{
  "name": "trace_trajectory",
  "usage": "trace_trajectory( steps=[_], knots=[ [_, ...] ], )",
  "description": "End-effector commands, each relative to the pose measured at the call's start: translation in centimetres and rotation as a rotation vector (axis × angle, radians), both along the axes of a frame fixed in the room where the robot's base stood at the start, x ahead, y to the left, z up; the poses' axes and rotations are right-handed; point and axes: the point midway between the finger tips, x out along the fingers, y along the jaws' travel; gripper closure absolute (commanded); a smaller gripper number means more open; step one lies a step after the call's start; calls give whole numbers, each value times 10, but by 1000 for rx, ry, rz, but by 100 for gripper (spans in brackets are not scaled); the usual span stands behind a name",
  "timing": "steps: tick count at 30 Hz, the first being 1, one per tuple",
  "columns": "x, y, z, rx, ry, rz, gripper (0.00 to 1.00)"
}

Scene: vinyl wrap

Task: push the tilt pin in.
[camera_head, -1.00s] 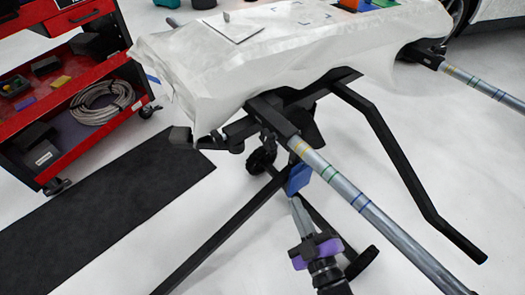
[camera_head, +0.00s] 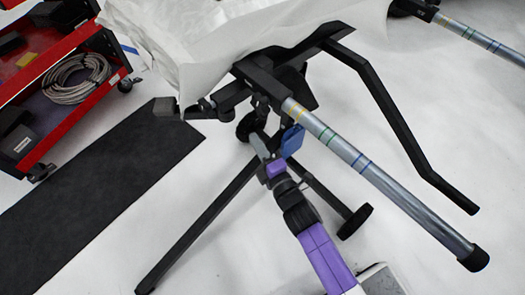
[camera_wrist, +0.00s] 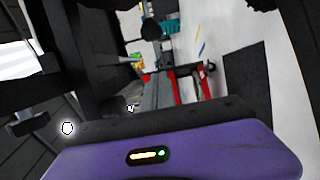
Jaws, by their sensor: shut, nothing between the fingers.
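I cannot clearly pick out the tilt pin; the area under the stand's black head bracket (camera_head: 262,76) is dark and small. My gripper (camera_head: 259,146) is shut and empty, below that bracket and beside a blue piece (camera_head: 293,140) on the stand. Whether the fingertips touch the stand is not clear. In the wrist view, my gripper's fingers (camera_wrist: 160,92) point away past dark stand parts (camera_wrist: 75,65). A small bright spot (camera_wrist: 67,128) shows at the left there; I cannot tell what it is.
A grey tube with coloured bands (camera_head: 375,175) sticks out from the bracket over the floor at right. A bent black bar (camera_head: 385,105) and splayed legs (camera_head: 200,225) surround my arm. A white-wrapped panel (camera_head: 250,25) lies on top. A red cart (camera_head: 75,110) and dark mat (camera_head: 95,180) are left.

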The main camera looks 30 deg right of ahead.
Motion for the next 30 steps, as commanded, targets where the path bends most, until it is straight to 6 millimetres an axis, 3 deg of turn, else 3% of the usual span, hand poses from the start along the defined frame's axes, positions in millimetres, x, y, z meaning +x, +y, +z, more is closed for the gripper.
trace_trajectory(
  steps=[8,19,30],
  knots=[
    [47,0,0,-2,0,-1,100],
    [54,-33,2,0,0,-1,100],
    [54,-37,0,1,1,0,100]
  ],
)
